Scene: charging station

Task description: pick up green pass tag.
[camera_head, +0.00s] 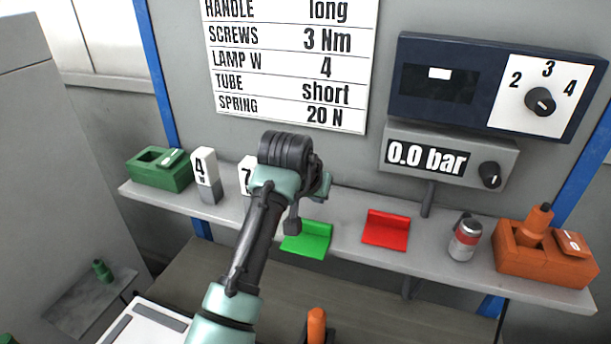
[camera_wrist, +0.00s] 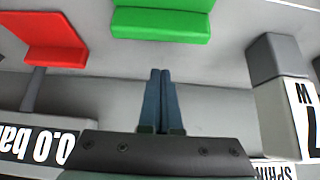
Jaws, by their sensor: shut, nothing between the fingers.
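The green pass tag (camera_head: 306,243), a flat green plate with a raised edge along its back, lies on the grey shelf (camera_head: 345,258). It also shows at the top of the wrist view (camera_wrist: 162,22), partly cut off by the frame. My gripper (camera_head: 292,226) is shut and empty. In the head view it hangs near the tag's back left. In the wrist view its fingertips (camera_wrist: 160,72) point toward the tag's raised edge, with a small gap in the picture. My arm hides part of the shelf in the head view.
A similar red tag (camera_head: 386,230) lies to the right, then a can (camera_head: 465,239) and an orange box (camera_head: 540,266). White-and-grey blocks (camera_head: 206,174) and a green box (camera_head: 150,175) stand to the left. The pressure gauge (camera_head: 447,157) is on the back wall.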

